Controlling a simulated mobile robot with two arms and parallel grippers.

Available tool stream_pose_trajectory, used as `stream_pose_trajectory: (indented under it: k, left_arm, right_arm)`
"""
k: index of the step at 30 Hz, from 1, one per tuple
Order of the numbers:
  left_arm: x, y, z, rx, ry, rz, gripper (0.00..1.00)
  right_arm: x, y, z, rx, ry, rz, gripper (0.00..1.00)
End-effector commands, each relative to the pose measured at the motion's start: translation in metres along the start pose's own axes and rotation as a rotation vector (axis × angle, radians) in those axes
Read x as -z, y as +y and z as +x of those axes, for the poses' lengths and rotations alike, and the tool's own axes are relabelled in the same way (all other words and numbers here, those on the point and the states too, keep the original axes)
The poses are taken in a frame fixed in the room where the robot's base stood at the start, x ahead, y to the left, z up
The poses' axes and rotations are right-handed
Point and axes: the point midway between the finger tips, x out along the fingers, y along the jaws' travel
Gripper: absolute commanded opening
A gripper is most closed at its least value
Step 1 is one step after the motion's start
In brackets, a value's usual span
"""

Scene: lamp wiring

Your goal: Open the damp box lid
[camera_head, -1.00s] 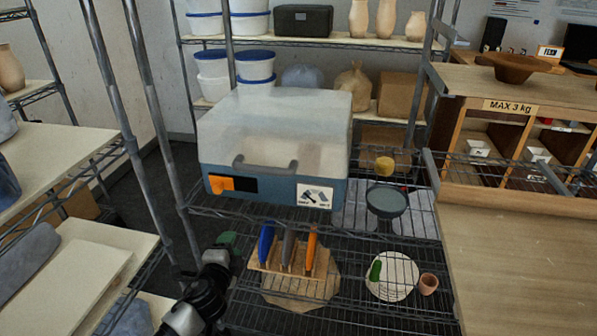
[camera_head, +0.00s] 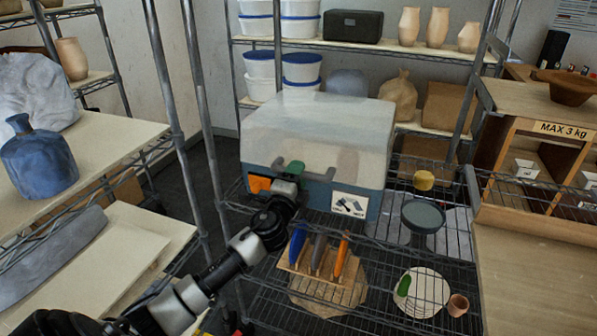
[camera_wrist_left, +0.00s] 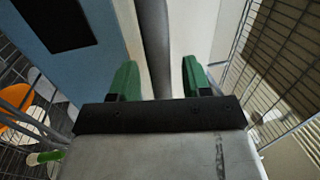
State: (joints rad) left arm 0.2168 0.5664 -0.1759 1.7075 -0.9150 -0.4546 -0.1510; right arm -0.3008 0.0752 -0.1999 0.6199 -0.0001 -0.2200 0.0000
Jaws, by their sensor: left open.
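The damp box (camera_head: 320,140) stands on the wire shelf, with a blue-grey base and a cloudy translucent lid (camera_head: 335,115) that is shut. A grey handle (camera_head: 345,163) is on its front, and it shows in the left wrist view (camera_wrist_left: 155,45) as a grey bar. My left gripper (camera_head: 292,168) is in front of the box at the handle. In the left wrist view its green fingers (camera_wrist_left: 158,78) are open, one on each side of the bar, with gaps. The gripper hides part of the box's front and orange label. My right gripper is not in view.
Below the box, a wooden rack with several coloured-handle tools (camera_head: 318,258) stands on the wire shelf. Metal shelf posts (camera_head: 200,95) rise left of the box.

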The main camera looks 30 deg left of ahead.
Motion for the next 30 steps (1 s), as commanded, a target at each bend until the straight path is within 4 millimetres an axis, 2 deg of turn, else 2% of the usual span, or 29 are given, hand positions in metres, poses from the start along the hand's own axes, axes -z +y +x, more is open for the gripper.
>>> stream_pose_trajectory:
  k: [4,13,22,30]
  left_arm:
    - [-0.0002,0.0,0.0092,-0.001,-0.001,-0.001,0.48]
    - [-0.0001,0.0003,0.0104,-0.001,-0.001,0.0,0.46]
    - [-0.0001,0.0004,0.0102,-0.001,-0.001,0.0,0.0]
    - [0.0,-0.0013,0.011,-0.003,0.0,0.0,0.0]
  right_arm:
    - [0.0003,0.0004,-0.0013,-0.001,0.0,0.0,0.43]
    - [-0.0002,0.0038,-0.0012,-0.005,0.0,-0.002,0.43]
    - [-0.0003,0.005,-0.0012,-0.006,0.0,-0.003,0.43]
    - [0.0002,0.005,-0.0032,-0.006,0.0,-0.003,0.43]
